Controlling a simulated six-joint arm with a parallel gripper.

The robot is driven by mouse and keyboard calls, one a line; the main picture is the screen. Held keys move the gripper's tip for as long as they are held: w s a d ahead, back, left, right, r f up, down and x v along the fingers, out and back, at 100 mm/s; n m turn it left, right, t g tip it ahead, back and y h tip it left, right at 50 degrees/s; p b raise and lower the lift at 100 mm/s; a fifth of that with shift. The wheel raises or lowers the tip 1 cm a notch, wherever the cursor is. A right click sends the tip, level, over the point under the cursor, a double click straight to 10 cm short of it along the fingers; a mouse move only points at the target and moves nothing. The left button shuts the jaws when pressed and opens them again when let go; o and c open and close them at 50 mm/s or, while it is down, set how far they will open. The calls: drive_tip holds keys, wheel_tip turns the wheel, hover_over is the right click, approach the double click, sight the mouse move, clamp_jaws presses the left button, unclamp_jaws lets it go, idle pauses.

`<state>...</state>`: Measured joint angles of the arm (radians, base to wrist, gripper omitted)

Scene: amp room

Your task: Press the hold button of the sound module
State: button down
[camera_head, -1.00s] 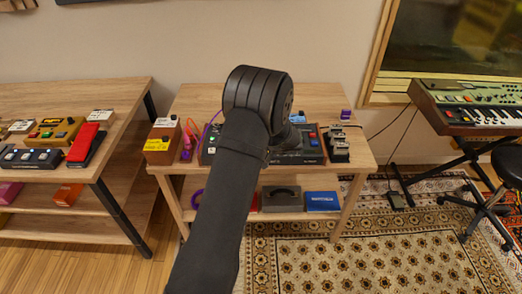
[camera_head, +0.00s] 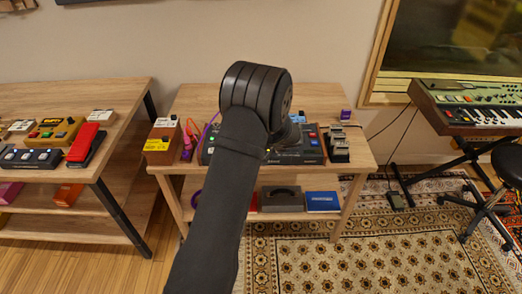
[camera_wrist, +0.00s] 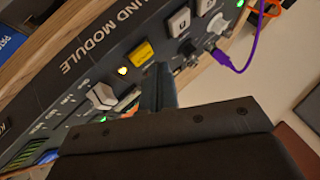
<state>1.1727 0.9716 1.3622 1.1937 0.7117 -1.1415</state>
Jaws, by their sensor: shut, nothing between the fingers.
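The sound module (camera_head: 313,150) is a dark panel with wooden ends on top of the middle table, partly hidden behind my arm. In the wrist view its slanted panel (camera_wrist: 92,58) carries the words "SOUND MODULE". A yellow button (camera_wrist: 143,53) sits beside a small glowing yellow light (camera_wrist: 122,71). White square buttons (camera_wrist: 180,22) lie to its upper right. I cannot read which button is labelled hold. My gripper (camera_wrist: 158,73) is shut and empty, its tips very close to the yellow button; I cannot tell whether they touch. The head view hides the fingers behind my arm.
A purple cable (camera_wrist: 238,58) plugs into the module near the white buttons. A pale lever or knob (camera_wrist: 104,97) is left of the fingers.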

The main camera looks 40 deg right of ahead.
drive_tip(key=shift+r, duration=2.5)
drive_tip(key=shift+f, duration=0.15)
wheel_tip(320, 180, up, 4)
drive_tip(key=shift+r, duration=0.1)
